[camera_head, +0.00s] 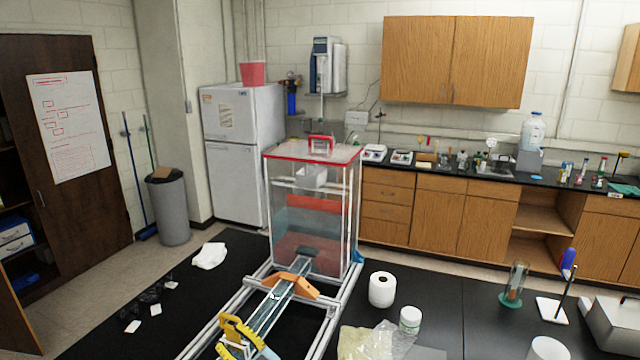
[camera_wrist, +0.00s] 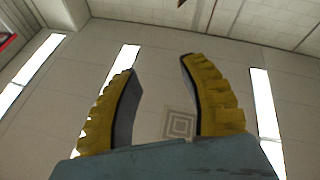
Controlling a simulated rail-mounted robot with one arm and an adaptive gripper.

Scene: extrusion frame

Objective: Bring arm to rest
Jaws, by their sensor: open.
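My gripper (camera_wrist: 158,66) shows in the wrist view with two yellow ribbed fingers, dark on their inner faces. The fingers are spread apart and nothing is between them. In the head view, yellow ribbed pieces at the bottom edge look like the same fingers, near the lower end of the metal extrusion frame (camera_head: 333,316). The rest of the arm is hard to make out there.
A clear box with a red-rimmed lid (camera_head: 345,155) stands at the frame's far end. A paper roll (camera_head: 382,289), white-capped jar (camera_head: 410,320) and clear plastic bag (camera_head: 378,342) lie right. A white cloth (camera_head: 209,256) lies left.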

